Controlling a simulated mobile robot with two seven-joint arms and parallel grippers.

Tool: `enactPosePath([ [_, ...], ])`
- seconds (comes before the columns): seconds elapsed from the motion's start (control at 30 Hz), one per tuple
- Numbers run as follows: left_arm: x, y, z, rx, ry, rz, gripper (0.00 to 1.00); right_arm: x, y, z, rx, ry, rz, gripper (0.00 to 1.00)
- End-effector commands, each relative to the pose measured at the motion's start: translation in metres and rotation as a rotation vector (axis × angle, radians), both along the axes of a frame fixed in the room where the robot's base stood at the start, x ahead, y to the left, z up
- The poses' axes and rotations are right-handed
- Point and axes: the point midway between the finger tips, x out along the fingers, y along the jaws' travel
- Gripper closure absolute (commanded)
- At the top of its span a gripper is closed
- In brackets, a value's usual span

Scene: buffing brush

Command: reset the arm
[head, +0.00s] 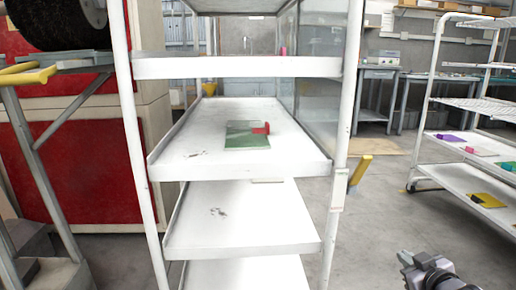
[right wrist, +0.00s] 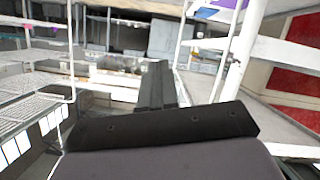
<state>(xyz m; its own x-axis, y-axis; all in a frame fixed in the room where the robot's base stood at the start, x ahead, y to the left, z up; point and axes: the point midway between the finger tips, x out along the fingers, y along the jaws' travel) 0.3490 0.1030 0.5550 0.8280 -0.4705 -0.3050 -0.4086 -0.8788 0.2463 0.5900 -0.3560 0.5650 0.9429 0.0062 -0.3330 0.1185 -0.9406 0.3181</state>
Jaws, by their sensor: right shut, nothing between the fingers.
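My right gripper (head: 406,258) shows at the lower right of the head view, over the grey floor and to the right of the white shelf rack (head: 235,67). In the right wrist view its dark fingers (right wrist: 157,85) are together, with nothing between them. My left gripper is in neither view. A green mat or board (head: 246,141) with a red object (head: 261,129) on it lies on the rack's middle shelf, apart from my gripper.
A second white rack (head: 432,95) stands at the right, with purple, pink and yellow items on its shelves. A red cabinet (head: 70,150) and a yellow-topped frame (head: 28,75) are at the left. Open floor (head: 375,215) lies between the racks.

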Motion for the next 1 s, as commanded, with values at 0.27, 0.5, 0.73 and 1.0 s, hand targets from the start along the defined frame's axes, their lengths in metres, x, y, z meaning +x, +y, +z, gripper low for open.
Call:
enactPosePath([
  [0.27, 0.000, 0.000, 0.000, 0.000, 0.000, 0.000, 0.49, -0.116, 0.156, -0.053, 0.231, 0.090, 0.220, 1.00],
  [0.5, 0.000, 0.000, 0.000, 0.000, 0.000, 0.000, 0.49, -0.205, 0.232, -0.033, 0.453, 0.120, 0.296, 1.00],
  [0.73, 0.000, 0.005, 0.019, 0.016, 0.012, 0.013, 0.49, -0.241, 0.249, 0.010, 0.553, 0.132, 0.284, 1.00],
  [1.0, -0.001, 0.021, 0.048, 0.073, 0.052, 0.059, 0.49, -0.241, 0.232, 0.039, 0.503, 0.164, 0.226, 1.00],
])
